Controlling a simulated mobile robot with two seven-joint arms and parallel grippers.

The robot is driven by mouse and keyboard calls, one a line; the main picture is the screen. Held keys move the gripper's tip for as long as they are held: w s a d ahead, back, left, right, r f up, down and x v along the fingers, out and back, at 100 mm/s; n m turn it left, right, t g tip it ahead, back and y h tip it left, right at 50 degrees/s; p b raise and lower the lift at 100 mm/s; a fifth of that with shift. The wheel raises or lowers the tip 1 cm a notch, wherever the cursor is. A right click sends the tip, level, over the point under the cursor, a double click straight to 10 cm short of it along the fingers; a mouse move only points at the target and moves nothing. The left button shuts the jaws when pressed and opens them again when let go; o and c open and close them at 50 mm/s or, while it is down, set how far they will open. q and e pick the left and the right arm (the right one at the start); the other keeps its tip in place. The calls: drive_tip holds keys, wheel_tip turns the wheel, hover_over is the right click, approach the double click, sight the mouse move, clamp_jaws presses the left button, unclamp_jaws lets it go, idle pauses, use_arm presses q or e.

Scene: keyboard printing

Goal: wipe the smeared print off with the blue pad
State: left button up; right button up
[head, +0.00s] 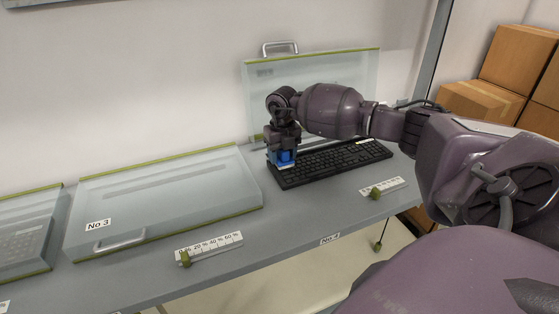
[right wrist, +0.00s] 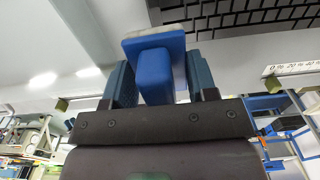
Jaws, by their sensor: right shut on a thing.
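My right gripper (head: 283,151) is shut on the blue pad (head: 286,157), at the left end of the black keyboard (head: 332,163). In the right wrist view the pad (right wrist: 154,75) has a blue block held between the two fingers and a wider plate with a pale edge at its far end. The keyboard (right wrist: 250,14) shows beyond it at the top. The pad is at or just over the keyboard's left end; I cannot tell whether it touches. The smeared print cannot be made out. My left gripper is not in view.
The keyboard lies on a grey bench in front of a raised clear cover (head: 310,68). A closed cover marked No 3 (head: 165,195) stands to the left. Percent scales with green sliders (head: 209,248) (head: 382,187) lie along the front. Cardboard boxes (head: 518,55) stand at right.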

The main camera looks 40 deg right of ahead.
drive_tip(key=shift+r+p, duration=0.3)
drive_tip(key=shift+r, duration=0.8)
drive_tip(key=shift+f, duration=0.1)
